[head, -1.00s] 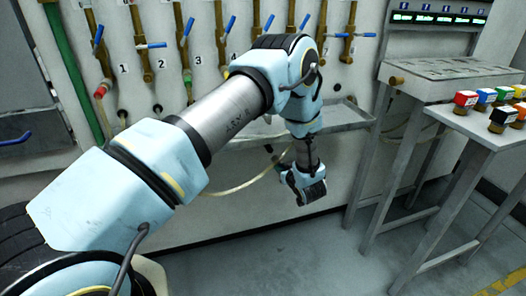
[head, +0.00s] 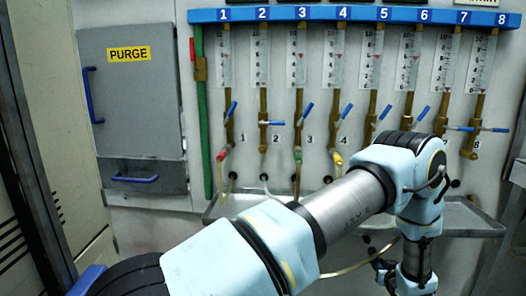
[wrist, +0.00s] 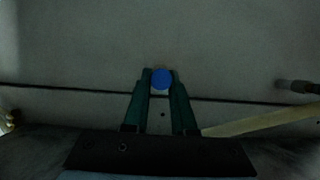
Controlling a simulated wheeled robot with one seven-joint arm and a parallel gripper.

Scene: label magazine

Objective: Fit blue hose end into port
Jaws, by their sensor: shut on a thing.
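In the wrist view my gripper (wrist: 161,84) is shut on the blue hose end (wrist: 162,79), a round blue face between the green fingertips. A pale hose (wrist: 265,122) runs off to the right; where it joins the blue end is hidden. In the head view the pale hose (head: 350,266) shows low behind my arm. My gripper is low at the bottom right there, partly cut off, and the blue end cannot be made out. The numbered ports are under the valves on the wall.
A metal tray (head: 465,218) sticks out from the wall below the valves, above my gripper. Blue valve handles (head: 308,109) jut out. A purge cabinet (head: 130,95) and a green pipe (head: 200,115) stand at the left. A dark-tipped piece (wrist: 297,87) shows right in the wrist view.

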